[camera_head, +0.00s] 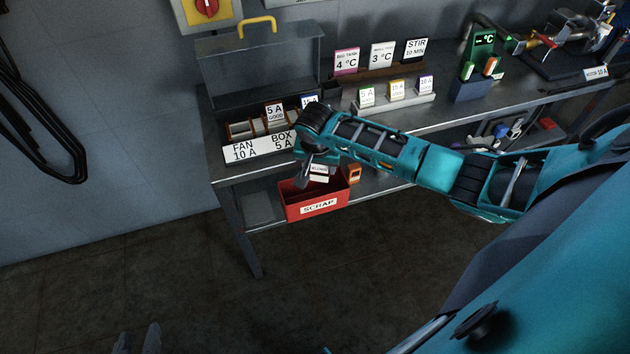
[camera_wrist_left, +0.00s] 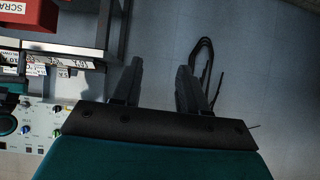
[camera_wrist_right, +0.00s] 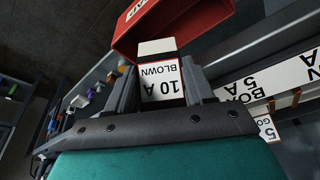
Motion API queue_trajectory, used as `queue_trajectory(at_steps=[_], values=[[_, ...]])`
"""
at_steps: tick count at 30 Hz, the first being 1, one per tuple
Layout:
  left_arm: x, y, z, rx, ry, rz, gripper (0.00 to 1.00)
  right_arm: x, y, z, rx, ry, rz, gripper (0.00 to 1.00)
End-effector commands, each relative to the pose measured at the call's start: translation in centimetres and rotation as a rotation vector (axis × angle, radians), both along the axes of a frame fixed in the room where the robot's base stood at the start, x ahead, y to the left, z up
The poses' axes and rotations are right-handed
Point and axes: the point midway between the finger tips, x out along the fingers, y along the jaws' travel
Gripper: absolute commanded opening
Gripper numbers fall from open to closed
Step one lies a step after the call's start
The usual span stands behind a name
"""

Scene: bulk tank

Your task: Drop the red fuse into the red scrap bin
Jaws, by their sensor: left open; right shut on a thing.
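The red scrap bin (camera_head: 294,209), labelled SCRAP, sits below the bench's front edge in the head view. It also shows in the right wrist view (camera_wrist_right: 205,22) and at the top left of the left wrist view (camera_wrist_left: 40,22). My right gripper (camera_head: 309,175) is over the bin's opening, shut on a fuse with a white face reading 10 A BLOWN (camera_wrist_right: 162,82). My left gripper (camera_wrist_left: 158,78) is open and empty, low at the bottom left of the head view (camera_head: 137,338).
A fuse tray (camera_head: 232,153) labelled FAN 10 A and BOX 5 A stands on the bench behind the bin. A small orange thing (camera_head: 354,174) is right of the bin. A rack of labelled cards (camera_head: 410,103) stands further right. The floor in front is clear.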

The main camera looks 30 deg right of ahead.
Motion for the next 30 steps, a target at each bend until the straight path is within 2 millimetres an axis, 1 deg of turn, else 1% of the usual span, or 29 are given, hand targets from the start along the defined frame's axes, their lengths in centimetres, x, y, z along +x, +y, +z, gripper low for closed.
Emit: queue_trajectory(at_steps=[5,8,15,18,22,25,30], values=[[0.1,0.0,-0.9,0.0,-0.003,0.001,0.43,0.0,-0.1,-1.1,0.0,-0.001,-0.006,0.22],[0.1,0.1,-1.9,0.0,-0.003,0.002,0.43,0.0,-0.1,-2.0,0.0,-0.001,-0.005,0.22],[-0.2,0.1,-5.2,0.0,0.006,0.002,0.43,0.0,-0.2,-4.7,-0.001,-0.001,-0.003,0.22],[-0.3,-0.1,-6.3,-0.002,0.02,0.0,0.43,0.0,-0.2,-5.6,0.0,-0.001,-0.003,0.22],[-0.3,-0.6,-6.6,-0.011,0.019,-0.008,0.43,0.0,-0.1,-6.2,-0.001,-0.002,-0.003,0.22],[-0.1,-1.0,-6.1,-0.017,0.014,-0.013,0.43,0.0,-0.1,-6.2,0.0,-0.001,-0.003,0.22],[0.1,-1.0,-5.7,-0.019,0.006,-0.013,0.43,0.0,-0.1,-6.1,0.0,-0.001,-0.003,0.22]])
